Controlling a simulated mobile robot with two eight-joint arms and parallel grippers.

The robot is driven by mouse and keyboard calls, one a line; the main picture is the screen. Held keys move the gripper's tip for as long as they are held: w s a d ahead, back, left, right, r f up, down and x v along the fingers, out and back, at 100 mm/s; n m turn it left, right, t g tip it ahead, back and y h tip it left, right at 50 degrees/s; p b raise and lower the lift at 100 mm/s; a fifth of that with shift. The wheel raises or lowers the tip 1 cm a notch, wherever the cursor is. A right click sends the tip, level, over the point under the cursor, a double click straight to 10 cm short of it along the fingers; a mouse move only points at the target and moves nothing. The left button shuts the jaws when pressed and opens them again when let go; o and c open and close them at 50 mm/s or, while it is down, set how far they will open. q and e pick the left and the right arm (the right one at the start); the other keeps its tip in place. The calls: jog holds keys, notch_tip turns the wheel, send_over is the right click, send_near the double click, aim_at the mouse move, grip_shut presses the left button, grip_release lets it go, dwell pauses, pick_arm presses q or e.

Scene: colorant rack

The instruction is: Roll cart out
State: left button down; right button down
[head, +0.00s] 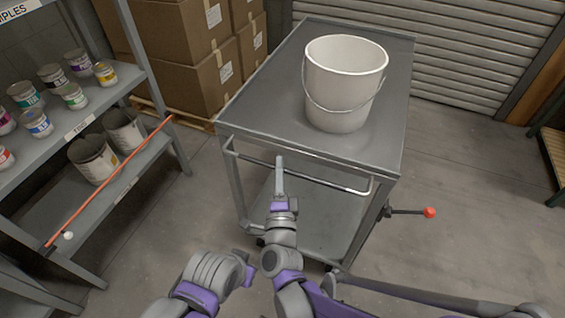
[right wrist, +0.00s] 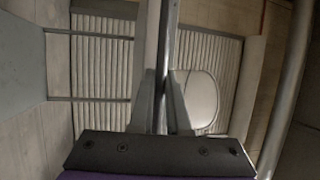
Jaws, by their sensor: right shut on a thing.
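The grey cart (head: 270,85) stands in the middle of the head view, with its push handle (head: 325,180) along its near side. My right gripper (head: 280,162) is at this handle, left of its middle. In the right wrist view my right gripper (right wrist: 163,112) is shut on the handle bar (right wrist: 164,50), which runs between its fingers. A white bucket (head: 340,90) with a wire bail stands upright on the cart top. It also shows partly in the right wrist view (right wrist: 198,98).
A shelf rack (head: 130,85) with paint cans stands at left, an orange bar (head: 115,178) across its lower shelf. Boxes (head: 190,70) on a pallet stand behind, beside a shutter (head: 475,50). A red-knobbed lever (head: 429,212) juts out right of the cart. Floor at right is clear.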

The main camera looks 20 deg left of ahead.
pick_arm(q)
jog(key=shift+s, duration=0.4)
pick_arm(e)
jog(key=shift+s, duration=0.75)
jog(key=c, duration=0.9)
grip_release()
pick_arm(q)
jog(key=shift+s, duration=0.1)
pick_arm(e)
jog(key=shift+s, duration=0.1)
